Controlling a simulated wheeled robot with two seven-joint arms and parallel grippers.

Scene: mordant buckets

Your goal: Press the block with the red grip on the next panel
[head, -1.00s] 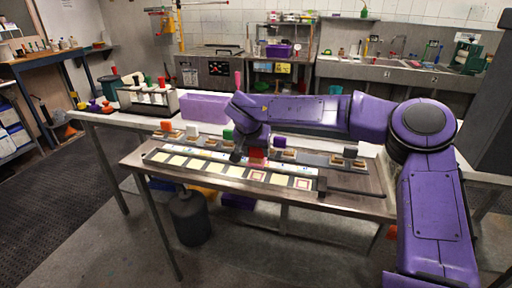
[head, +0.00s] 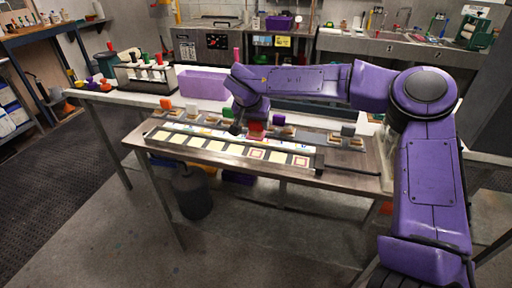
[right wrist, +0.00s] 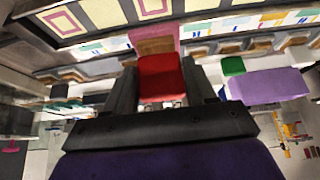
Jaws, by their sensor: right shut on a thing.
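My right gripper (head: 244,131) is shut on the block's red grip (head: 256,129). The right wrist view shows the red grip (right wrist: 160,77) between the two dark fingers, with the block's wooden body (right wrist: 155,46) beyond it. The block is over the back part of the panel strip; I cannot tell its exact height. The cream panels (head: 195,142) run in a row along the strip's front. Two panels toward the right bear a red square outline (head: 256,153), (head: 300,160); the one between them (head: 278,157) looks plain. My left gripper is not in view.
Behind the strip stand blocks with orange (head: 166,104), white (head: 191,103), purple (head: 278,119) and grey (head: 348,130) grips. A green grip (right wrist: 232,66) shows in the right wrist view. A lilac box (head: 203,84) and a bottle rack (head: 147,77) stand on the table behind.

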